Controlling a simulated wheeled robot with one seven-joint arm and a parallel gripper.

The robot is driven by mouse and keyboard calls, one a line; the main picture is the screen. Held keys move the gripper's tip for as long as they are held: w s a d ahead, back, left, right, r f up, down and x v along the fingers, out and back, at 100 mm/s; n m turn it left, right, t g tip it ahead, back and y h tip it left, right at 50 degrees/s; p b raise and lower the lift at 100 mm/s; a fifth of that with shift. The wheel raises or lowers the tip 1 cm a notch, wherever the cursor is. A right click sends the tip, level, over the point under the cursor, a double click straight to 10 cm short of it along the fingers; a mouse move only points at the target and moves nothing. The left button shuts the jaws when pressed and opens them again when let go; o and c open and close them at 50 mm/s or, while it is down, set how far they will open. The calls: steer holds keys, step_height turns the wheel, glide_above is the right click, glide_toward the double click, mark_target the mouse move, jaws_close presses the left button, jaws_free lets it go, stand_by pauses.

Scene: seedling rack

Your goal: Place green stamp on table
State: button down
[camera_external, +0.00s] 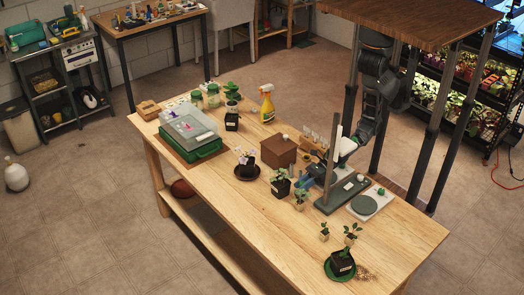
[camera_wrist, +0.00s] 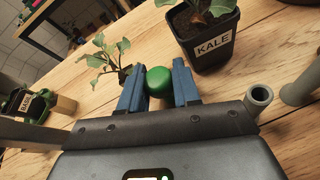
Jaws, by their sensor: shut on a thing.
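The green stamp (camera_wrist: 158,82) shows in the wrist view as a round green knob between the two blue fingers of my gripper (camera_wrist: 159,90). The fingers are shut on it. Its lower part is hidden behind the gripper's edge, so I cannot tell whether it touches the wood. In the external view my gripper (camera_external: 302,184) is low over the wooden table (camera_external: 282,245), beside a black kale pot (camera_external: 281,188). The stamp cannot be made out there. The bare table top (camera_wrist: 85,95) shows around the fingers in the wrist view.
The kale pot (camera_wrist: 213,48) stands just beyond the fingers, with a small seedling (camera_wrist: 101,58) to its left. A grey stand (camera_external: 333,197) and a white board with a green disc (camera_external: 371,203) are to the right. The front left of the table is clear.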

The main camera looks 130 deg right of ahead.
mark_target(303, 182)
step_height(303, 182, up, 3)
steer(key=s+d+r+p, duration=0.1)
steer(key=s+d+r, duration=0.4)
steer(key=d, duration=0.5)
steer(key=shift+s+d+r, duration=0.15)
steer(key=shift+s+r, duration=0.1)
steer(key=shift+r, duration=0.65)
steer(key=w+f+n+y, duration=0.1)
steer(key=w+f, duration=0.1)
steer(key=w, duration=1.1)
steer(key=w+f+n+y, duration=0.1)
steer(key=w+f, duration=0.1)
steer(key=w, duration=1)
steer(key=a, duration=0.6)
steer(key=shift+a+r+m, duration=0.2)
steer(key=shift+a+m, duration=0.1)
steer(key=shift+a, duration=0.1)
steer(key=shift+w, duration=0.15)
